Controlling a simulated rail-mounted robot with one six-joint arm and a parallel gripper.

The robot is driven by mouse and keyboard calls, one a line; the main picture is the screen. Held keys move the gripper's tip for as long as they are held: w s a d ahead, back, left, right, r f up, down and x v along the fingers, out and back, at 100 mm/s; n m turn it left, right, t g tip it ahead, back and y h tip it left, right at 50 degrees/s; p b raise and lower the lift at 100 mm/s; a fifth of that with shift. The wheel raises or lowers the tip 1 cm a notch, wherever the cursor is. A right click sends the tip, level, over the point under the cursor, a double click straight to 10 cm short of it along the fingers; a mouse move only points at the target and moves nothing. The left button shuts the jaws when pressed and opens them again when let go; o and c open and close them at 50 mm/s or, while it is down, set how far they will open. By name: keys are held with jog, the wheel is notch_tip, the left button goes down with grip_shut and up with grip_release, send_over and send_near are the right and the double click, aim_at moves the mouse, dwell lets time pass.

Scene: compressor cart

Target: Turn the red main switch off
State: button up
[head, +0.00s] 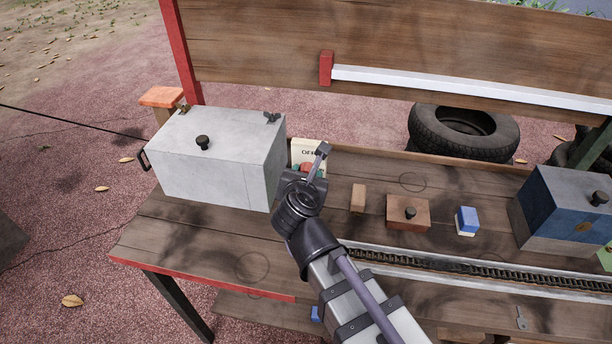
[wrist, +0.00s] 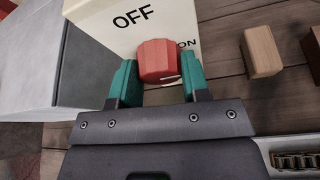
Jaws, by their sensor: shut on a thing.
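The red main switch (wrist: 158,60) is a round knob on a cream switch box (wrist: 100,18). In the wrist view "OFF" is printed above the knob and "ON" to its right. A white mark on the knob's lower right rim shows on the side of "ON". My gripper (wrist: 155,85) has its two teal fingers on either side of the knob, shut on it. In the head view the switch box (head: 302,150) stands right of the grey metal box, and my gripper (head: 312,172) covers part of the knob.
The grey metal box (head: 215,165) stands close on the left. To the right on the wooden bench lie a small wooden block (head: 358,198), a brown box with a black knob (head: 408,212) and a blue-and-white block (head: 467,221). A chain track (head: 470,272) runs along the front.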

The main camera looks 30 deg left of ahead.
jog(key=shift+s+a+f+n+t+h+b, duration=0.1)
jog(key=shift+n+t+h+b, duration=0.7)
jog(key=shift+n, duration=0.9)
jog(key=shift+w+f+n+t+h+b, duration=0.1)
jog(key=shift+n+t+h+b, duration=0.35)
jog(key=shift+n+h, duration=0.9)
jog(key=shift+s+a+n+t+h+b, duration=0.1)
jog(key=shift+n+t+h+b, duration=0.5)
jog(key=shift+n, duration=1.45)
jog(key=o, duration=0.9)
jog(key=shift+r, duration=0.1)
